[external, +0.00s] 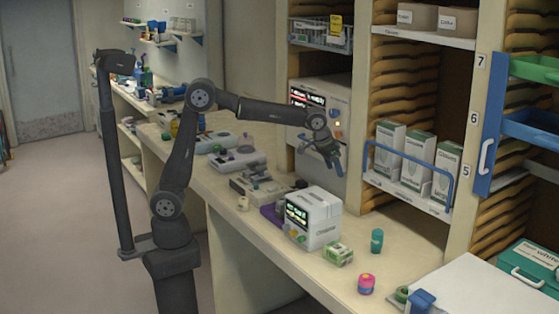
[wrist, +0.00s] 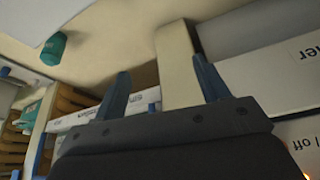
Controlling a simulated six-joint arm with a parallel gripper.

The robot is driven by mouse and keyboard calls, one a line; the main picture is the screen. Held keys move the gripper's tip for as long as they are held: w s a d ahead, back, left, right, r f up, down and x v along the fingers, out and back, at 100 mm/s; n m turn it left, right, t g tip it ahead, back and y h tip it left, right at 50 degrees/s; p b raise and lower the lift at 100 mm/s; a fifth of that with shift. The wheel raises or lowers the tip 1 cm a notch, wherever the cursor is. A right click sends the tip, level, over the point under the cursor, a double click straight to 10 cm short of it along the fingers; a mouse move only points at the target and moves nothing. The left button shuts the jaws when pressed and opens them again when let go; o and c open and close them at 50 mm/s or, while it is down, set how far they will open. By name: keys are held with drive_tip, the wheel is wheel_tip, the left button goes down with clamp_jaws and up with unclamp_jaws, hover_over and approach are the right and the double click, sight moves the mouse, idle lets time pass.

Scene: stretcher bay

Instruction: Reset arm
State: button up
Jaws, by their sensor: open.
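My gripper (external: 325,154) hangs above the counter at the end of my raised, outstretched arm, in front of a white device with a red display (external: 325,101). In the wrist view its two blue-grey fingers (wrist: 160,92) stand apart with nothing between them. A small teal container (external: 377,240) stands on the counter; it also shows at the upper left of the wrist view (wrist: 54,48). No object is in contact with the fingers.
White-green cartons (external: 418,162) sit behind a blue rail on the right shelf. The floor (external: 60,220) at left is clear.

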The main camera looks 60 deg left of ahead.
drive_tip(key=shift+n, duration=0.3)
drive_tip(key=shift+w+a, duration=0.2)
drive_tip(key=shift+a, duration=0.9)
drive_tip(key=shift+w+a, duration=0.15)
drive_tip(key=shift+a, duration=0.9)
